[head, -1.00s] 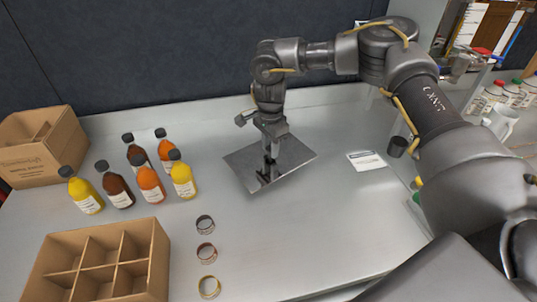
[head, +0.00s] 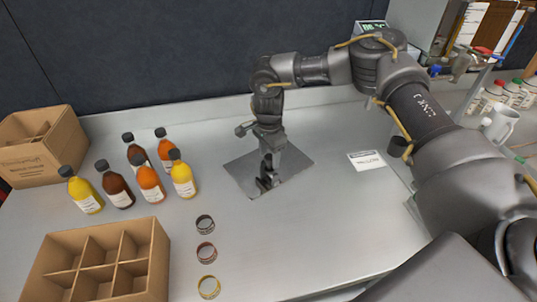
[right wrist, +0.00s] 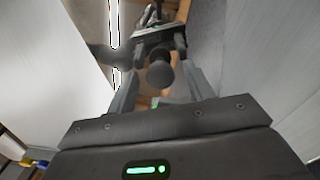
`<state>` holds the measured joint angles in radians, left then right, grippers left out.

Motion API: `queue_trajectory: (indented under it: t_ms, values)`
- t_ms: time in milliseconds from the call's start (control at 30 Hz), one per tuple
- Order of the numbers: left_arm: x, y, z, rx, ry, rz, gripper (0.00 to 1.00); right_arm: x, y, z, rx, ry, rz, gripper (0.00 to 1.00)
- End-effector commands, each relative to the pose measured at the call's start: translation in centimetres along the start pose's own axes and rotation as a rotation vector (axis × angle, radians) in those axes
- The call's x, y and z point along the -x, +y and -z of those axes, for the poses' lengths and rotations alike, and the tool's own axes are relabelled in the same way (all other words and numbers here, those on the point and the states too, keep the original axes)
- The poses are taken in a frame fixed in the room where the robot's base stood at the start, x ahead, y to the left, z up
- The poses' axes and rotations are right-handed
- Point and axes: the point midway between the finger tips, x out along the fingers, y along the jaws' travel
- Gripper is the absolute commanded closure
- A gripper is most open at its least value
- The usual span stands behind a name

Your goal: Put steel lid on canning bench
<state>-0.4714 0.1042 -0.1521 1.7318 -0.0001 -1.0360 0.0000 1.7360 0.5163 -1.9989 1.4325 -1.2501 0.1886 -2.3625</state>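The steel lid (head: 300,164) is a thin, mirror-like square plate. In the head view it lies flat, or nearly so, on the grey metal canning bench (head: 330,235), right of the bottles. My right gripper (head: 267,182) points down over the lid's middle. In the right wrist view, a dark round knob (right wrist: 160,75) stands between the fingers of my right gripper, with a gap visible on each side. The fingers look open around the knob. The lid's shiny surface reflects the gripper there. My left gripper is not in view.
Several filled bottles (head: 150,185) stand to the left. A divided cardboard box (head: 158,262) is at front left and another box (head: 40,150) at back left. Three ring bands (head: 206,252) lie between the front box and the lid. A white card (head: 367,160) lies to the right.

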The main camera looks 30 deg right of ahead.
Motion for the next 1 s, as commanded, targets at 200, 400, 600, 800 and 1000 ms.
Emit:
queue_trajectory:
  t_ms: [200, 400, 600, 800, 1000]
  values:
    - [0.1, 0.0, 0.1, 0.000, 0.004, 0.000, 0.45, 0.4, 0.0, 0.0, 0.000, 0.000, 0.001, 0.48]
    - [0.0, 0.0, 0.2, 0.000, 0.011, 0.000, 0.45, 3.3, -0.1, 0.0, 0.000, 0.000, 0.004, 0.48]
    - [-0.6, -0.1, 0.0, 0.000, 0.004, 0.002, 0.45, 7.6, -0.1, 0.0, 0.000, -0.001, 0.004, 0.48]
    - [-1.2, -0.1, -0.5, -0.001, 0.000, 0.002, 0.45, 10.9, -0.1, -0.1, 0.000, 0.000, 0.003, 0.48]
    - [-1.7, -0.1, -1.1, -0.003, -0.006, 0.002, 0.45, 12.2, 0.0, -0.1, 0.001, 0.000, 0.001, 0.48]
